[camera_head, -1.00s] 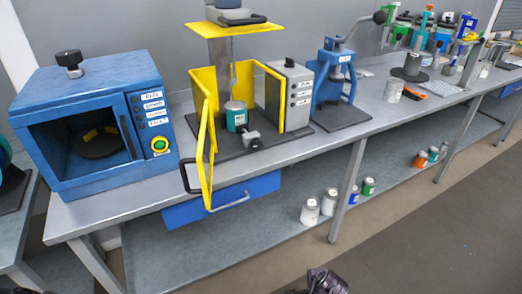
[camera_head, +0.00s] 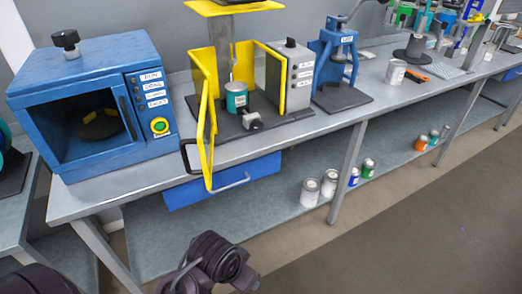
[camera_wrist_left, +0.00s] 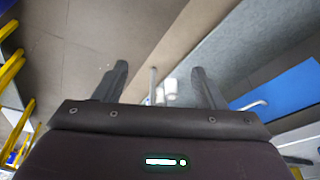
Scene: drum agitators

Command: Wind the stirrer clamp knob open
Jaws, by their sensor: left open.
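The stirrer stands on the bench with its yellow guard (camera_head: 203,90) swung open in the head view. A teal can (camera_head: 236,98) sits on its dark base under the stirring shaft. A small clamp knob (camera_head: 254,123), dark with a grey metal part, is at the front of the base, close to the can. My left gripper (camera_wrist_left: 158,82) shows in the left wrist view with its two fingers wide apart and nothing between them. It is away from the knob, which I cannot make out in that view. My right gripper's fingers are not in view.
A blue oven-like box (camera_head: 90,105) stands left of the stirrer, and a blue press (camera_head: 335,70) stands right. A blue drawer (camera_head: 222,182) with a handle hangs under the bench front. Cans (camera_head: 310,192) stand on the lower shelf. The floor in front is clear.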

